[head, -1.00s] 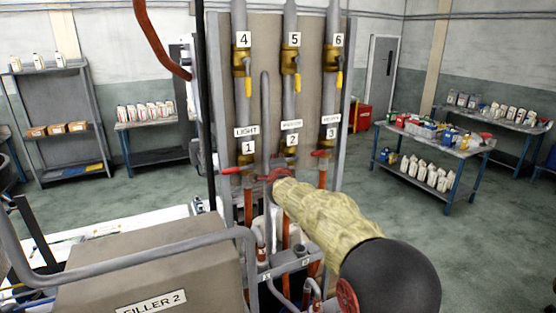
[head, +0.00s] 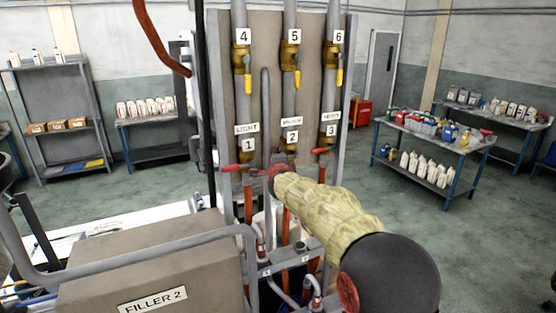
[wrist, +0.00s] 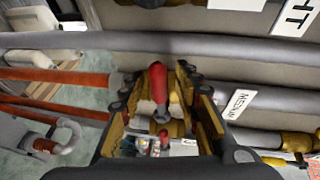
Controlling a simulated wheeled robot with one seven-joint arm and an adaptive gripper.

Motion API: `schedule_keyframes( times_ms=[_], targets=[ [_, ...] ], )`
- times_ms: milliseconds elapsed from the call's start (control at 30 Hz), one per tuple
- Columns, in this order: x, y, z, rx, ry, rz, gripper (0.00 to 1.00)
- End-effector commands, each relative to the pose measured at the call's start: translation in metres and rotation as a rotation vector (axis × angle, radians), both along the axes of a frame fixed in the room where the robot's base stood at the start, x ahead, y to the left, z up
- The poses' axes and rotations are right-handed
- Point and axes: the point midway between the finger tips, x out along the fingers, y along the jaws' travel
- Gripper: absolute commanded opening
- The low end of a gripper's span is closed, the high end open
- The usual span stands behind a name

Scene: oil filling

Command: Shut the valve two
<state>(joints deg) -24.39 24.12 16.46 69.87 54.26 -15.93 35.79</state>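Valve two is under the label "2" (head: 292,137) on the panel in the head view, between valves one and three. Its red handle (wrist: 158,88) points toward the wrist camera between the fingers of my gripper (wrist: 158,78). The fingers stand apart on either side of the handle, with gaps showing, so the gripper looks open around it. In the head view my covered forearm hides most of the gripper and the valve two handle. Red handles of valve one (head: 231,168) and valve three (head: 322,151) show on either side.
Valves with yellow handles (head: 248,86) sit higher on the panel under labels 4, 5 and 6. A grey pipe rail and the Filler 2 box (head: 150,265) stand in front at left. A blue-legged table (head: 440,150) with bottles is at right, with open floor around it.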

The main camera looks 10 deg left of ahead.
Motion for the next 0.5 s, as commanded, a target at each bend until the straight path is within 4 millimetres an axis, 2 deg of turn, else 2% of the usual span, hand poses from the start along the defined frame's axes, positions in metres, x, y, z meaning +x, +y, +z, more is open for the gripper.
schedule_keyframes(
  times_ms=[333, 500],
  targets=[
    [-0.003, 0.000, 0.001, -0.001, 0.000, 0.000, 0.34],
    [-0.017, -0.003, 0.004, -0.001, 0.000, 0.000, 0.34]
  ],
)
